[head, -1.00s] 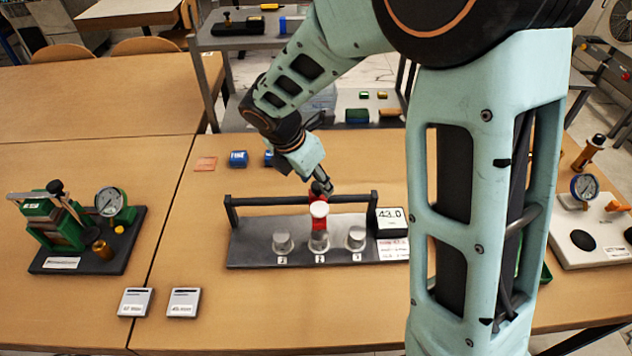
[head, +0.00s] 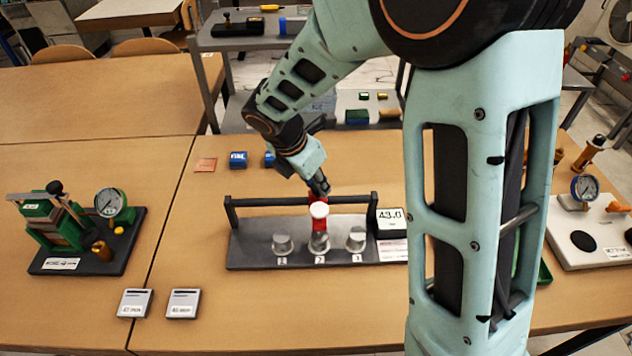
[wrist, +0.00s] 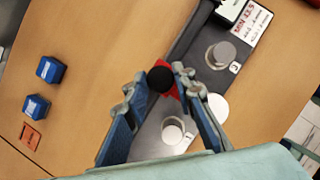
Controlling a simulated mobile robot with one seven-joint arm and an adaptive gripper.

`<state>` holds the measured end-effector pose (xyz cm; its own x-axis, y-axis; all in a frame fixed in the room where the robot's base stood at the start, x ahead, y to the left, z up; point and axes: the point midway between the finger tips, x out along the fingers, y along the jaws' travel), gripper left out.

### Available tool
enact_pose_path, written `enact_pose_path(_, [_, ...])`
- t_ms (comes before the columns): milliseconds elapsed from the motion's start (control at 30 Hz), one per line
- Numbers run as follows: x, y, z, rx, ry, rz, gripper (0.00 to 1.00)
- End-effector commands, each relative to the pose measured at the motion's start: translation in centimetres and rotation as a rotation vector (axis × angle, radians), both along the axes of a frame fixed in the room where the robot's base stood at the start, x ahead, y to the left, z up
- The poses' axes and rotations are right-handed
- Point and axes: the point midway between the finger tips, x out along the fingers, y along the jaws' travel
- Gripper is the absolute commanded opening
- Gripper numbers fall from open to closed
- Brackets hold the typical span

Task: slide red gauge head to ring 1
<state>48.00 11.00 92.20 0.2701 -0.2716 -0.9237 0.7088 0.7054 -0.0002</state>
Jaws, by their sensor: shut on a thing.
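The red gauge head (head: 319,225) sits on the dark rail of the gauge rig, behind the middle of three metal cylinders. It has a white round face (head: 319,210) in front and a black knob (wrist: 160,79) on top. My gripper (head: 319,188) is at the top of the head. In the wrist view its blue fingers stand on both sides of the knob, and the gripper (wrist: 161,82) is shut on it.
The rig's grey base (head: 250,255) carries a display (head: 391,221) reading 43.0 at its right end. A green gauge stand (head: 70,225) is at the left. Two small grey blocks (head: 183,303) lie in front. Blue boxes (head: 238,159) lie behind the rail.

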Motion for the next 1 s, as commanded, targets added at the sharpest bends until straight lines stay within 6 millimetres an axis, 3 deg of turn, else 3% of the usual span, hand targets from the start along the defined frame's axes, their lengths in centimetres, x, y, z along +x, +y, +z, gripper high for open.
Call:
enact_pose_path(133, [0.1, 1.6, 0.0, 0.0, 0.001, 0.005, 0.0])
enact_pose_path(433, [0.1, 8.1, 0.1, 0.002, 0.0, 0.005, 0.0])
enact_pose_path(567, [0.0, 9.1, 0.0, 0.001, 0.0, 0.003, 0.0])
enact_pose_path(833, [0.0, 9.0, 0.0, 0.001, 0.0, 0.0, 0.0])
enact_pose_path(867, [0.0, 9.0, 0.0, 0.001, 0.0, 0.0, 0.26])
enact_pose_path(1000, [0.0, 9.0, 0.0, 0.001, -0.001, 0.0, 0.41])
